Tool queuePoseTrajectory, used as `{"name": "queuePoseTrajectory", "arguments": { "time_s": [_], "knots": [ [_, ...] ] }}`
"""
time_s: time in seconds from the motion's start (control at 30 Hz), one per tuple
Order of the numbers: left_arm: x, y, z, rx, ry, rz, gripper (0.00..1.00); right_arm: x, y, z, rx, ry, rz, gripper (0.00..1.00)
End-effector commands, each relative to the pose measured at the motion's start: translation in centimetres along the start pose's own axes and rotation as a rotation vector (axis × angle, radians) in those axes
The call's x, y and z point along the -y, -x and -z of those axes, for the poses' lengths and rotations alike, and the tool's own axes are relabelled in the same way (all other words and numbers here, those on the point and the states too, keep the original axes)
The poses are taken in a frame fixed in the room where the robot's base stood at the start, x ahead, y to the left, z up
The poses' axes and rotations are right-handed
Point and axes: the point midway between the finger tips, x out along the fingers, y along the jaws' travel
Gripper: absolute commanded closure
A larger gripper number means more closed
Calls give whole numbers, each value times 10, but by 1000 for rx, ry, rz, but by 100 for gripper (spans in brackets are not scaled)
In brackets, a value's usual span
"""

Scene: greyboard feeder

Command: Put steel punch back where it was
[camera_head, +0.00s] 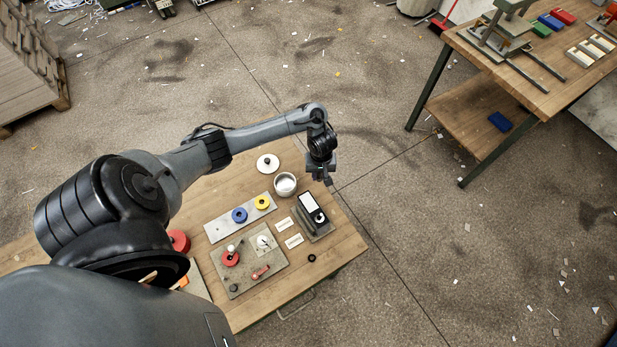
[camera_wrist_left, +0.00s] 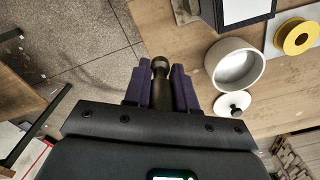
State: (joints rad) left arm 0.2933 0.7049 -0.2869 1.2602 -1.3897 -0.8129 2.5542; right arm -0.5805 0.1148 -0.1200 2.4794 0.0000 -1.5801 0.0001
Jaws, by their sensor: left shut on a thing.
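My left gripper (camera_head: 321,178) is above the far right edge of the wooden table, beside the white bowl. In the left wrist view its two purple fingers (camera_wrist_left: 160,90) are shut on a dark metal piece with a rounded knob end, which looks like the steel punch (camera_wrist_left: 160,68). The punch points away from the wrist, and its lower part is hidden between the fingers. In the head view I cannot make the punch out clearly. My right gripper is in neither view.
The table (camera_head: 340,250) holds a white bowl (camera_head: 285,186), a white lid (camera_head: 268,163), a grey plate (camera_head: 218,231) with blue and yellow rings, a black device (camera_head: 312,212) and a grey board (camera_head: 238,288) with small parts. A second workbench (camera_head: 480,60) stands at the upper right.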

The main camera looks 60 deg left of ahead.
Motion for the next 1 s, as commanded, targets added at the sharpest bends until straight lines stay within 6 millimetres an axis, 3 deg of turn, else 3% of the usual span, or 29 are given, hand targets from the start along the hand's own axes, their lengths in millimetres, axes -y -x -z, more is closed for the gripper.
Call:
{"name": "queuePoseTrajectory", "arguments": {
  "time_s": [0.1, 0.33, 0.47, 0.8, 1.0],
  "knots": [
    [18, -15, 16, -1, 2, 2, 100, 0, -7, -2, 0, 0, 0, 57],
    [34, -28, 32, 0, 1, -1, 100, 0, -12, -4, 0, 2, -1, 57],
    [37, -31, 34, 1, -1, -2, 100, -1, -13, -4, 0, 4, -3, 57],
    [36, -67, 34, 1, 0, -3, 100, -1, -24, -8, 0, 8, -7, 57],
    [36, -69, 34, 0, -1, -3, 100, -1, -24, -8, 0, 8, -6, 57]
  ]
}}
